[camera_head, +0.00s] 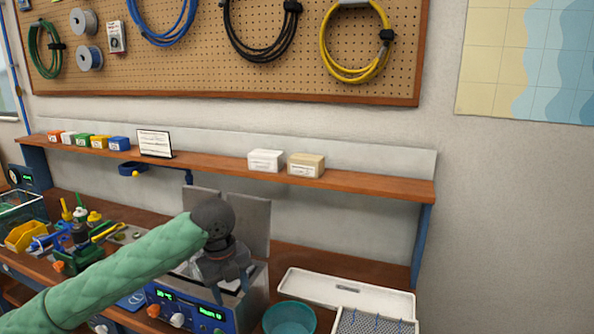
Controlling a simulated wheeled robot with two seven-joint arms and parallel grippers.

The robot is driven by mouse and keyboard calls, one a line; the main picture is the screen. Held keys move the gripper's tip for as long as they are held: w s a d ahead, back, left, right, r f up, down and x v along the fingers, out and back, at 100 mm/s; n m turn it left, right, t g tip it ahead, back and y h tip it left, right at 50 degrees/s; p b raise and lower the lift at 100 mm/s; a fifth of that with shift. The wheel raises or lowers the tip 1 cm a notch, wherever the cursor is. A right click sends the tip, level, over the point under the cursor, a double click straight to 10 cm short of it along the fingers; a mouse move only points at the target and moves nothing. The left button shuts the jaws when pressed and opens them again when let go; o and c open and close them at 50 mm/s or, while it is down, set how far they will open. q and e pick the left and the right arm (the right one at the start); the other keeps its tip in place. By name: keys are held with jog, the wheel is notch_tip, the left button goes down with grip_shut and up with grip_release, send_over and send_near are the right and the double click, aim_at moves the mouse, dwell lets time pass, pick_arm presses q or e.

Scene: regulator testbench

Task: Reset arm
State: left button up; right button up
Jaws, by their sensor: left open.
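My left arm comes in from the lower left in a green padded sleeve. My left gripper (232,290) is dark grey and points down, with its fingers apart and nothing seen between them. It hangs in front of a blue test unit (215,318) with green displays and knobs on the workbench, and hides part of that unit. I cannot tell whether the gripper touches it. My right gripper does not show.
A teal bowl (289,319), a white tray (345,291) and a grey perforated tray (375,324) are at the right. Tools and a yellow bin (25,236) crowd the left. A wooden shelf (222,178) with small boxes runs above the bench, below a pegboard (200,62) with coiled cables.

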pick_arm(q)
jog(key=s+d+f+n+t+h, duration=0.1)
jog(key=s+d+f+n+h, duration=0.1)
jog(key=s+d+f+n, duration=0.5)
jog(key=s+d+f+n+t+h, duration=0.1)
jog(key=s+f+n, duration=0.3)
jog(key=f, duration=0.6)
jog(key=s+a+f+n+y, duration=0.1)
jog(key=s+a+f+n, duration=0.35)
jog(key=s, duration=0.25)
jog(key=s+a+f+n+t+y, duration=0.1)
jog(key=s+a+f+n+y, duration=0.1)
jog(key=s+a+f+n, duration=0.35)
jog(key=s+a+f+n+y, duration=0.1)
jog(key=s+a+f+n, duration=0.1)
jog(key=s+a+n, duration=0.35)
notch_tip(320, 180, down, 26)
jog(key=d+g, duration=0.1)
jog(key=d, duration=0.2)
jog(key=s+f, duration=0.4)
jog(key=f, duration=0.7)
jog(key=s+f, duration=0.5)
jog(key=f, duration=0.6)
jog(key=shift+f+g, duration=0.4)
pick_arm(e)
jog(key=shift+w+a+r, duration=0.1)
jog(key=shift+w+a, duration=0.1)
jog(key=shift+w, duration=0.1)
